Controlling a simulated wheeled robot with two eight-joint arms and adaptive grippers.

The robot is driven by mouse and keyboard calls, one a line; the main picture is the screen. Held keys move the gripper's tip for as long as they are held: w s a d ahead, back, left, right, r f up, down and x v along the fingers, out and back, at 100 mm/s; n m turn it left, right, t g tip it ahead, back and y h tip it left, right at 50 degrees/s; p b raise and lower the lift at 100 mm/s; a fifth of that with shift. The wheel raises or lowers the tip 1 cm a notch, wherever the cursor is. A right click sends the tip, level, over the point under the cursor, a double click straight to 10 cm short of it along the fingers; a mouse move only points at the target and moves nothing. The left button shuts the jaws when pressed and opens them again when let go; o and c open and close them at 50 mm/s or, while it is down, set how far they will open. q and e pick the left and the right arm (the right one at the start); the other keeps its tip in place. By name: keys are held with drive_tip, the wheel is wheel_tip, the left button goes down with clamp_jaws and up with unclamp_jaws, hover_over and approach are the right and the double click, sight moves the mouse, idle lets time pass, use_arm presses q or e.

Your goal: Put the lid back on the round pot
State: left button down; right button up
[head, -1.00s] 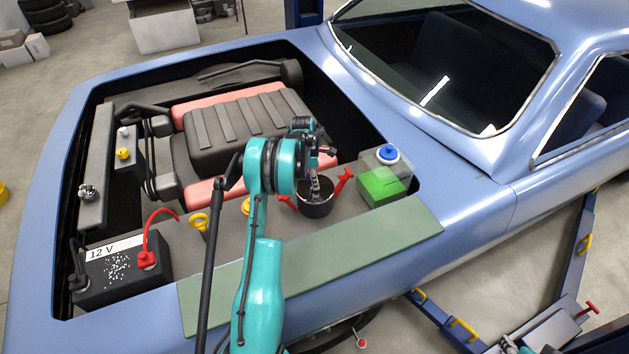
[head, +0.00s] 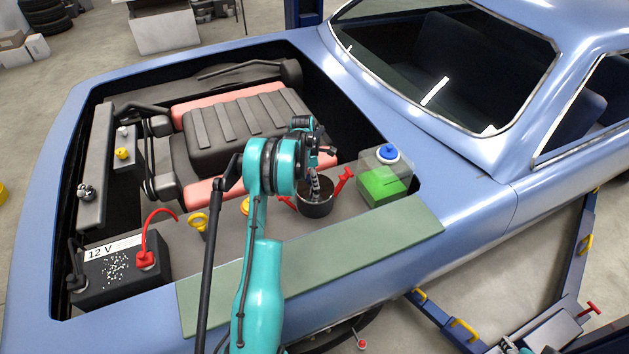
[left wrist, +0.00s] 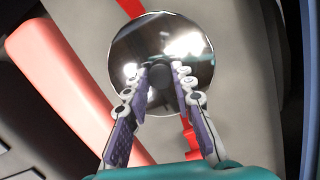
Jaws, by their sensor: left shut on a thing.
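The round pot (head: 316,209) is a dark, short cylinder in the engine bay, with a red clip (head: 343,180) leaning out on its right and another red piece on its left. My left gripper (head: 315,184) points down over the pot. In the left wrist view the lid (left wrist: 188,50) is a shiny mirror-like disc with a dark knob (left wrist: 160,77) at its middle. My left gripper (left wrist: 160,82) is shut on the knob. The lid hides the pot there, and I cannot tell whether it touches the rim. My right gripper is not in view.
A clear tank with green fluid (head: 383,184) and a blue cap stands close right of the pot. The ribbed engine cover (head: 240,120) lies behind. A battery (head: 125,273) stands at front left. A green mat (head: 380,243) covers the fender edge.

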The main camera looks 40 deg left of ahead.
use_arm(q)
drive_tip(key=shift+f+b, duration=0.2)
drive_tip(key=shift+b, duration=0.3)
idle(1.1)
idle(0.3)
drive_tip(key=c, duration=0.7)
unclamp_jaws()
drive_tip(key=shift+r, duration=0.15)
drive_tip(key=shift+r+p, duration=1.65)
drive_tip(key=shift+r, duration=1.75)
